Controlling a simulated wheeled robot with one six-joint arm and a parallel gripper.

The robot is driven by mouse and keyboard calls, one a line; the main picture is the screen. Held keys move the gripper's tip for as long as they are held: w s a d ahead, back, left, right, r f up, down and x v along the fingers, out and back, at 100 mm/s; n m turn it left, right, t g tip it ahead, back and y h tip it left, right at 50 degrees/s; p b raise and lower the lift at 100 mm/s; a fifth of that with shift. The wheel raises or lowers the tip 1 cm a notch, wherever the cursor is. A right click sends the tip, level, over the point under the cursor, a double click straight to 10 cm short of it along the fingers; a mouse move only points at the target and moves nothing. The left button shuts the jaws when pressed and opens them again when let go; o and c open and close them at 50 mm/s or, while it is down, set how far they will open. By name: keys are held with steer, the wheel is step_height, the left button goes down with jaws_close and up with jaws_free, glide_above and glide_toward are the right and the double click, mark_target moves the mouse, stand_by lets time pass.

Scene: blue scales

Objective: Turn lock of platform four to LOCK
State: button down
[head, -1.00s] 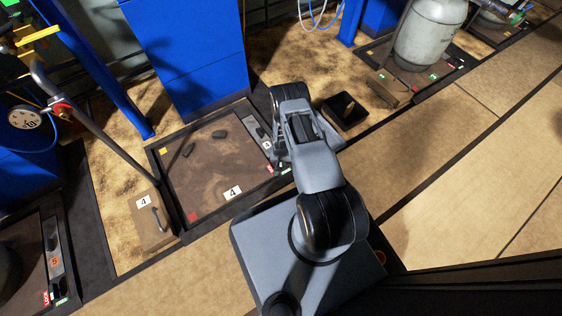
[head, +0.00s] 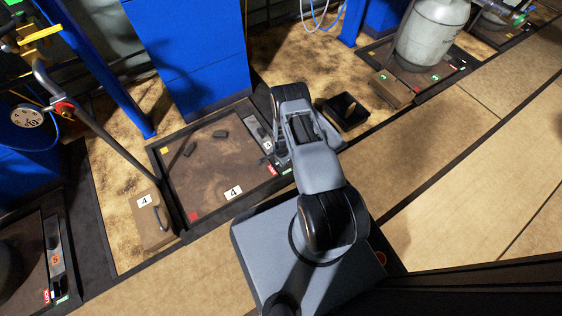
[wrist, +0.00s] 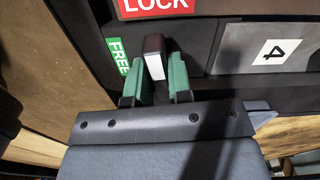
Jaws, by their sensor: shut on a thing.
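Platform four is a dark brown plate (head: 215,165) with a white 4 label on its front edge; a 4 label (wrist: 276,52) also shows in the wrist view. Its lock has a red LOCK label (wrist: 157,7) and a green FREE label (wrist: 117,57). My gripper (wrist: 155,77) has green fingertips, shut on the dark lock lever (wrist: 154,43), which has a white face. The lever stands between the two labels, close to the right of FREE and below LOCK. In the head view my arm mostly hides the gripper and lever.
A small black tray (head: 330,119) lies right of the platform. A brown box with a 4 label (head: 146,213) stands at its left. A grey gas cylinder (head: 428,40) stands on another platform at the back right. A blue column (head: 185,50) rises behind. The floor at right is clear.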

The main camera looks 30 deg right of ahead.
steer(key=shift+m, duration=0.6)
steer(key=c, duration=1)
jaws_free()
steer(key=shift+c, duration=0.2)
steer(key=shift+r, duration=0.15)
step_height(320, 180, up, 14)
steer(key=p, duration=0.6)
steer(key=shift+f, duration=0.25)
steer(key=shift+p, duration=0.3)
